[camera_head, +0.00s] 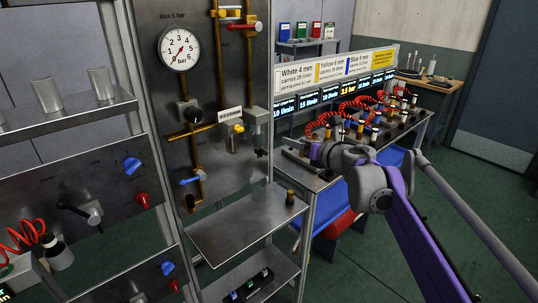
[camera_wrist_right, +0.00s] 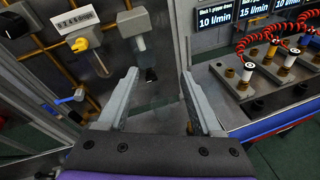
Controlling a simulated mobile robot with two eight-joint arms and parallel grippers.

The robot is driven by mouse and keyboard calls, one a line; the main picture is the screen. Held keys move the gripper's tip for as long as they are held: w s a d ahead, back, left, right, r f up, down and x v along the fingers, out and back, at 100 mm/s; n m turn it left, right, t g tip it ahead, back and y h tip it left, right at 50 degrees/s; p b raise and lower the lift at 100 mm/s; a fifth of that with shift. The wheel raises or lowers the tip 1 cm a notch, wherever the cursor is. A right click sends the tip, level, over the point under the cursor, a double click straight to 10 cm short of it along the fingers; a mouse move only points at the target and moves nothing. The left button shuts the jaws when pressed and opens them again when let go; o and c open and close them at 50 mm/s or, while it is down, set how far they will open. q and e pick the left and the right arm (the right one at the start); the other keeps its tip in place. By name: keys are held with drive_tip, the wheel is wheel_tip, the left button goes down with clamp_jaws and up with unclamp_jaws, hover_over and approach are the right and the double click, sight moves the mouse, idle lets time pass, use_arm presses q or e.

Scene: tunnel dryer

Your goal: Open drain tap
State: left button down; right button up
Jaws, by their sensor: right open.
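On the upright grey panel are several taps, and no label that I can read tells which is the drain tap. A blue lever (camera_head: 189,181) sits lower left on a brass pipe, and a red lever (camera_head: 243,27) is near the top. My right gripper (camera_head: 290,155) is open and empty, right of the panel and apart from it; it also fills the wrist view (camera_wrist_right: 160,78). My left gripper is out of view.
A steel shelf (camera_head: 240,225) juts out below the panel, with a small dark brass-topped piece (camera_head: 290,197) at its right corner. A bench (camera_head: 390,133) with red coiled hoses and several plugs stands to the right. A pressure gauge (camera_head: 179,48) is upper left.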

sight(264, 153)
drive_tip(key=w+a+f+n+g, duration=0.1)
drive_tip(key=w+a+f+n, duration=0.1)
drive_tip(key=w, duration=0.1)
drive_tip(key=w+a+f+n+g, duration=0.1)
drive_tip(key=w+a+f, duration=0.1)
drive_tip(key=a+f, duration=0.1)
drive_tip(key=w+a+f+n+g+y+p, duration=0.1)
drive_tip(key=w+a+f+n, duration=0.1)
drive_tip(key=w+f, duration=0.1)
drive_tip(key=shift+w+a+f+n, duration=0.15)
drive_tip(key=shift+w+a+n, duration=0.15)
drive_tip(key=shift+w, duration=0.05)
clamp_jaws()
